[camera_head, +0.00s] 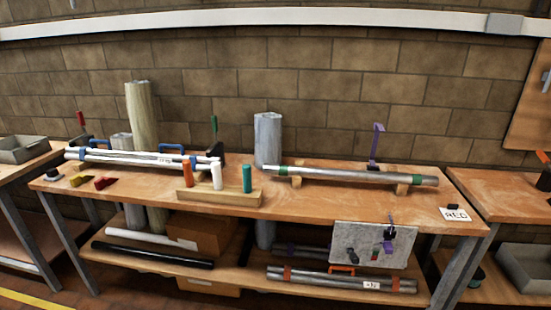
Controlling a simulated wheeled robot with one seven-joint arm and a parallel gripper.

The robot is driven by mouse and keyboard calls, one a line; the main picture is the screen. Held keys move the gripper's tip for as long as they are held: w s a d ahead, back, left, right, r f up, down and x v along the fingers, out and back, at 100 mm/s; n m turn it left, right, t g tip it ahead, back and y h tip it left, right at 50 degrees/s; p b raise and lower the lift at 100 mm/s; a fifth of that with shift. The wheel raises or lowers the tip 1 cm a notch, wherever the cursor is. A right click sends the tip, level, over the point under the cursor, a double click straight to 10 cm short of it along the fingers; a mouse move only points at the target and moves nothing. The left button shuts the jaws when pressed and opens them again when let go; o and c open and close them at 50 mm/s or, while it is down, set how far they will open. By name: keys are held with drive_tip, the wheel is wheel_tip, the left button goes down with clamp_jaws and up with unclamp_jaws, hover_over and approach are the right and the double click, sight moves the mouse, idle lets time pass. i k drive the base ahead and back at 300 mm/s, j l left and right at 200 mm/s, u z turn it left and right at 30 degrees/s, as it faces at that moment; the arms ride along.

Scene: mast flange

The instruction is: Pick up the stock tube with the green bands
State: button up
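The stock tube with the green bands (345,175) is a long grey metal tube lying level across the right half of the middle workbench top (320,204). One green band (283,170) is near its left end and the other (416,179) near its right end. It rests on wooden supports (402,188) that hold it slightly above the bench. A purple-handled clamp (376,143) stands close behind the tube. I cannot tell whether it touches the tube. My gripper is not in view.
White and grey tubes (140,157) with blue parts lie at the bench's left. A wooden block (219,197) holds orange, white and green cylinders. A tall grey roll (267,138) stands behind the tube's left end. Tubes with orange bands (340,281) lie on the lower shelf.

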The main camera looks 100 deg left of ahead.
sight(273, 170)
drive_tip(key=u, duration=2.15)
drive_tip(key=z, duration=4.2)
drive_tip(key=u, duration=4.15)
